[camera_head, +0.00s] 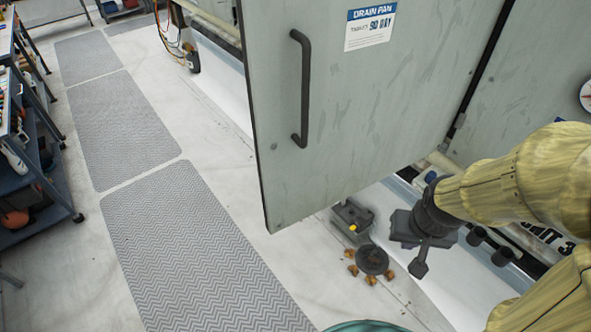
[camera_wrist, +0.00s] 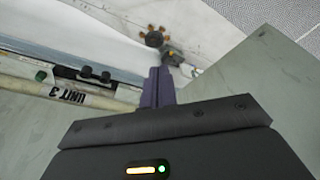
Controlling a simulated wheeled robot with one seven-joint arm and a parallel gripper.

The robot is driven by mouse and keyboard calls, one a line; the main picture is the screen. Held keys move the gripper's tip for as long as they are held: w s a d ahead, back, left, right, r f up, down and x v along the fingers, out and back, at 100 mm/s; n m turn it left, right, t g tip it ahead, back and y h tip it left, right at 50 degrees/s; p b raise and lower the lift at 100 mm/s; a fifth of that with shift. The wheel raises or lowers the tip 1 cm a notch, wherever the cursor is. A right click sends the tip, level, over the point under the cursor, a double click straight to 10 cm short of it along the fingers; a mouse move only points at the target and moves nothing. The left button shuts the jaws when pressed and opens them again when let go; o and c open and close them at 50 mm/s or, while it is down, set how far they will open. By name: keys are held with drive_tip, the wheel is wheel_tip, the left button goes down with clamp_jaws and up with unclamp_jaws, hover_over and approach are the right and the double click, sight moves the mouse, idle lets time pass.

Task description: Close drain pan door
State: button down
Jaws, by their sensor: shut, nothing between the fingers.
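The drain pan door (camera_head: 370,110) is a large grey-green panel with a "DRAIN PAN" label (camera_head: 370,25). It stands swung open, its free left edge out over the floor and its hinge side at the right. A dark vertical bar handle (camera_head: 302,88) sits near the free edge. My gripper (camera_head: 402,232) is below and right of the door's lower edge, well away from the handle. In the wrist view its purple fingers (camera_wrist: 158,85) are together and empty. A grey-green panel (camera_wrist: 265,85) fills the right of that view; I cannot tell whether the gripper touches it.
A white ledge with pipes and a "UNIT 3" marking (camera_wrist: 70,95) runs below the opening. A dark box (camera_head: 352,218) and a round dark object (camera_head: 372,260) with orange feet lie on the floor. Grey mats (camera_head: 195,245) and a shelf cart (camera_head: 35,170) stand left.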

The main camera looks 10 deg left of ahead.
drive_tip(key=shift+s, duration=0.1)
drive_tip(key=a+f+m+g+y+b, duration=0.1)
drive_tip(key=a+f+m+g+y, duration=0.3)
drive_tip(key=m, duration=0.6)
drive_tip(key=a+f+m+g+y, duration=0.2)
drive_tip(key=a+m+y, duration=0.2)
drive_tip(key=a+m, duration=0.45)
drive_tip(key=w+a+r+m+t+y, duration=0.2)
drive_tip(key=w+r+m+t+y, duration=0.2)
drive_tip(key=w+m+y, duration=0.6)
drive_tip(key=w+m+b, duration=0.1)
drive_tip(key=m, duration=0.7)
drive_tip(key=shift+r, duration=0.15)
drive_tip(key=shift+w, duration=0.1)
